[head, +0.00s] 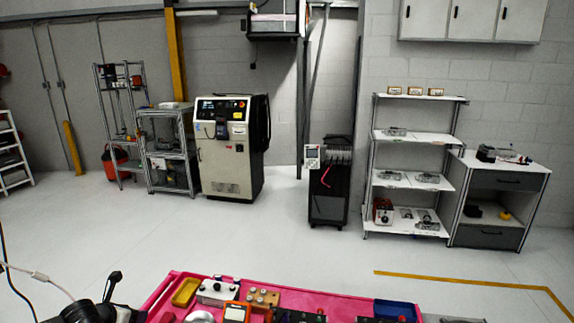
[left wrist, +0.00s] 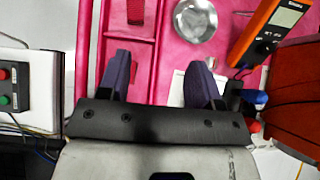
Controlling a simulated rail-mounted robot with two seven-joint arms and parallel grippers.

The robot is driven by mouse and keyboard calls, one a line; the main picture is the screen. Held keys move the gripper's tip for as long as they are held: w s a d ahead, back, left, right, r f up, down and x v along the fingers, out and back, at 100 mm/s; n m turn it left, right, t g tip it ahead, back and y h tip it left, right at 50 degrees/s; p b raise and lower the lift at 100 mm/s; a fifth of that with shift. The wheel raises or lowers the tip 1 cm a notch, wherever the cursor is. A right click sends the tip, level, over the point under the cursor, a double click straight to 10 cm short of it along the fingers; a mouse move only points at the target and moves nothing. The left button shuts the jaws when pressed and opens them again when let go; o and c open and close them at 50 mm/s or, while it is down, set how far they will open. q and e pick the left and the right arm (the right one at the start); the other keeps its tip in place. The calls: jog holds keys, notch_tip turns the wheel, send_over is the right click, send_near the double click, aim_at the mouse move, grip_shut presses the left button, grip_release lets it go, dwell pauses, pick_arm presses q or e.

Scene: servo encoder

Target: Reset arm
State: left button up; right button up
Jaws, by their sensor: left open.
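My left gripper (left wrist: 160,75) shows in the left wrist view, its two dark purple fingers spread apart with nothing between them. It is over the pink cart top (left wrist: 140,60), and whether it touches the surface is unclear. A round metal dish (left wrist: 195,20) lies ahead of the right finger. An orange multimeter (left wrist: 270,28) lies farther right, with blue and red plugs (left wrist: 258,97) near the right finger. In the head view, a dark arm part stands at the bottom left; the fingers cannot be made out there. My right gripper is not seen.
The pink cart (head: 175,282) holds a yellow bin (head: 186,291), the multimeter (head: 236,312) and a blue bin (head: 396,309). A control panel with red and green buttons (left wrist: 8,88) is at the left. Open floor (head: 270,235) separates the cart from the white shelf rack (head: 412,180).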

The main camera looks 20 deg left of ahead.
pick_arm(q)
jog(key=w+d+r+n+t+y, duration=0.2)
jog(key=d+r+n+t+y, duration=0.1)
jog(key=d+r+n+t, duration=0.45)
jog(key=w+d+r+n+t+y, duration=0.1)
jog(key=d+r+n+t+y, duration=0.35)
jog(key=r+n, duration=0.55)
jog(key=s+d+f+n+g+h, duration=0.1)
jog(key=s+d+f+n+g, duration=0.35)
jog(key=f, duration=0.25)
jog(key=s+d+f+n+g, duration=0.4)
jog(key=d+f+n+g, duration=0.1)
jog(key=d+f+g, duration=0.15)
jog(key=s+d+f+n+g+h, duration=0.3)
jog(key=s+d+f+h, duration=0.1)
jog(key=s+d+f, duration=0.5)
jog(key=s+d+f+n+g+h, duration=0.25)
jog(key=s+d+f+h, duration=0.3)
jog(key=s+d, duration=0.55)
notch_tip(320, 180, up, 23)
jog(key=s+y+p, duration=0.1)
jog(key=p, duration=2.3)
jog(key=shift+s+a+m+g, duration=0.35)
jog(key=shift+s+a, duration=0.05)
jog(key=shift+a, duration=0.05)
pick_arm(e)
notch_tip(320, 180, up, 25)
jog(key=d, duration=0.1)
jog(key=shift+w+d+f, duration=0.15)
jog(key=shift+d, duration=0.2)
